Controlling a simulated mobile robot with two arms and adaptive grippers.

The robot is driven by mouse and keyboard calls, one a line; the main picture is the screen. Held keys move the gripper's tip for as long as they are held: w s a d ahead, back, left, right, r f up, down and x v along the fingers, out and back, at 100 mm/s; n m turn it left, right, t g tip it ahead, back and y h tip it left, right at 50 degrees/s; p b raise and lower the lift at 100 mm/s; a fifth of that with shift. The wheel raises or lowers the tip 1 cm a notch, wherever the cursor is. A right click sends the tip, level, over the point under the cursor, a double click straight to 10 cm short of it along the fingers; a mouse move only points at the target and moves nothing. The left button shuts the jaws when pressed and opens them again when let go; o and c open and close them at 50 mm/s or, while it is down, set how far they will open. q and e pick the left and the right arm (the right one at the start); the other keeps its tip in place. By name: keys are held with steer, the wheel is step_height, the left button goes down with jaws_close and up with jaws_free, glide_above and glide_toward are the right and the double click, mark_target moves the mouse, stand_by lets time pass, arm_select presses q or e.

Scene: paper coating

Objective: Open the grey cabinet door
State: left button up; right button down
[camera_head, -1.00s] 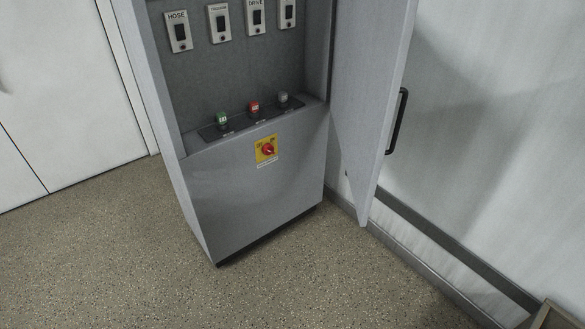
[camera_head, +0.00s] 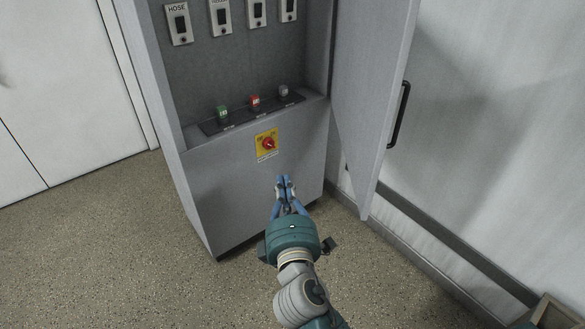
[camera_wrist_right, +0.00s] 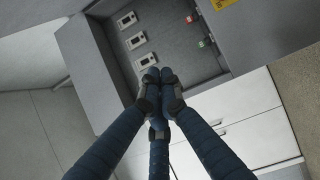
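The grey cabinet (camera_head: 240,190) stands upright in the middle of the head view. Its door (camera_head: 368,90) is swung wide open to the right, with a black handle (camera_head: 399,115) on its outer side. My right gripper (camera_head: 284,181) is in front of the cabinet's lower front panel, a little below the red rotary switch (camera_head: 268,144). Its blue fingers are together and nothing shows between them. In the right wrist view the fingertips (camera_wrist_right: 160,74) meet, with the cabinet interior (camera_wrist_right: 165,45) behind them. My left gripper is not in view.
Inside the cabinet are several labelled switches (camera_head: 179,24) and a row of green, red and grey buttons (camera_head: 255,102). A white wall (camera_head: 480,150) stands at the right. A wooden box edge (camera_head: 555,312) shows at the lower right. The speckled floor (camera_head: 110,250) at left is clear.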

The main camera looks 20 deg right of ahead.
steer(key=w+d+p, duration=0.4)
steer(key=w+d, duration=0.1)
steer(key=w, duration=0.2)
steer(key=shift+w, duration=0.35)
steer(key=shift+f, duration=0.1)
steer(key=shift+d+p, duration=0.15)
steer(key=shift+p, duration=0.15)
